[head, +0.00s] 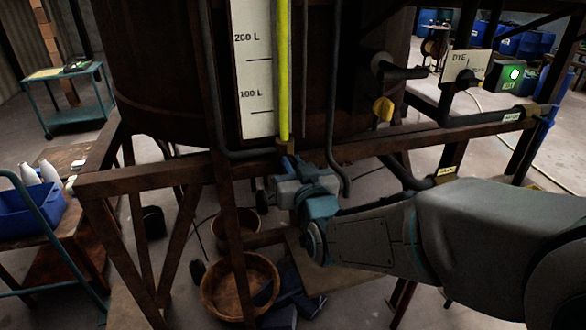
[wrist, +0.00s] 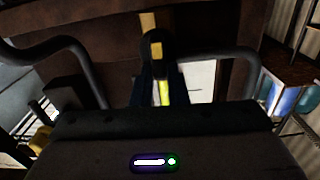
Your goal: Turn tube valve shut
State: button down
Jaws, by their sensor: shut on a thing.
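The yellow sight tube (head: 284,70) runs upright in front of the white litre scale (head: 254,75) on the dark vat. The tube valve (head: 286,147) is a small brass-coloured piece at the tube's lower end, by the wooden beam. My gripper (head: 288,162) reaches up to it from below and is shut on it. In the wrist view, the dark fingers of my gripper (wrist: 158,75) close around the valve, and brass of the valve (wrist: 156,38) shows above them. The fingers and wrist hide most of the valve, so its handle angle is unclear.
The wooden beam (head: 180,178) and dark pipes crowd close around my gripper. A yellow knob (head: 383,109) and a DYE sign (head: 466,68) are to the right. A wooden bowl (head: 240,287) stands below, and a blue bin (head: 35,211) is at left.

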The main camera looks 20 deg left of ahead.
jog(key=shift+w+d+f+m+b, duration=0.15)
jog(key=shift+d+f+m+b, duration=0.15)
jog(key=shift+m+b, duration=3.3)
jog(key=shift+w+d+f+m+b, duration=0.3)
jog(key=shift+m+b, duration=1.85)
jog(key=shift+b, duration=3)
jog(key=shift+d+f+m+b, duration=0.15)
jog(key=shift+f+m+b, duration=0.3)
jog(key=shift+m+b, duration=3.15)
jog(key=shift+n+b, duration=0.55)
jog(key=shift+b, duration=0.3)
jog(key=c, duration=1.4)
grip_release()
jog(key=shift+c, duration=0.2)
